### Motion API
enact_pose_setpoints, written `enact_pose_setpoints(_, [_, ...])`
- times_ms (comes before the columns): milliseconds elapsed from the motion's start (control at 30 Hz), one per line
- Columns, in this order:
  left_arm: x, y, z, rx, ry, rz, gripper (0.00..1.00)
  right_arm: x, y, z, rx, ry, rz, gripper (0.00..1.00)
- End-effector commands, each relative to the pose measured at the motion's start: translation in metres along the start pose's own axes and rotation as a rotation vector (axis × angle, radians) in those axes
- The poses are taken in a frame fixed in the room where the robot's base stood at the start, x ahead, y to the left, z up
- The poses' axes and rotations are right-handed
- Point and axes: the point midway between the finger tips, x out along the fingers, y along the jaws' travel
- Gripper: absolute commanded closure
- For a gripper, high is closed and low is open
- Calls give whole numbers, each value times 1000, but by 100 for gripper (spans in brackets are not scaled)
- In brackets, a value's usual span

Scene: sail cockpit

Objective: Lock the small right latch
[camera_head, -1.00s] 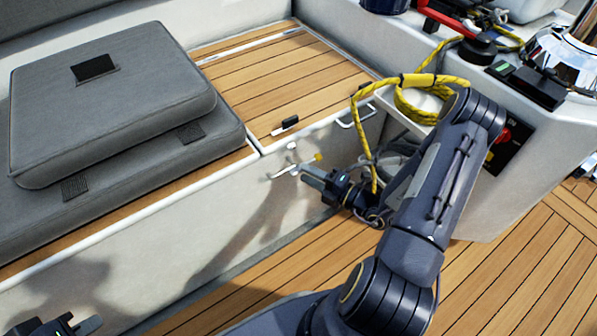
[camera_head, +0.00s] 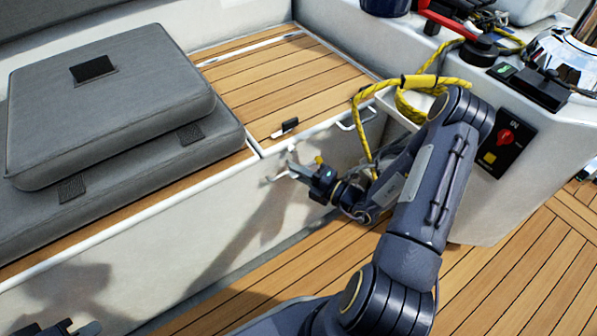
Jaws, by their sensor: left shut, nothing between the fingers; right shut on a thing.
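A small pale metal latch (camera_head: 277,178) sits on the white front wall of the bench, just below the seat edge. A small yellow piece (camera_head: 319,159) shows beside it. My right gripper (camera_head: 297,171) is at the latch, coming from the right, and is shut on part of it. The fingers hide much of the latch, so its exact position is hard to tell. My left gripper (camera_head: 84,329) is shut and empty at the bottom left edge, mostly out of frame, far from the latch.
A small black-and-white fitting (camera_head: 285,127) is on the wooden seat above. Grey cushions (camera_head: 110,100) lie at the left. Yellow rope (camera_head: 362,128) hangs close behind my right arm. The floor in front is open.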

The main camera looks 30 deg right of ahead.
Motion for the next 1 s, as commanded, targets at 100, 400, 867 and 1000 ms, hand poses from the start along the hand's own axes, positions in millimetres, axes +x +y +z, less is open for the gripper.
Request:
enact_pose_setpoints(100, [0, 0, 0, 0, 0, 0, 100, 0, 0, 0, 0, 1, -1, 100])
enact_pose_setpoints(400, [-5, 2, -3, 0, 0, 0, 100, 0, 1, -1, 52, 1, 20, 100])
enact_pose_setpoints(867, [-28, 13, -14, 0, 0, 0, 100, -1, 1, -1, 387, -1, 158, 100])
enact_pose_setpoints(1000, [-32, 14, -16, 0, 0, 0, 100, 0, 1, -1, 510, 0, 209, 100])
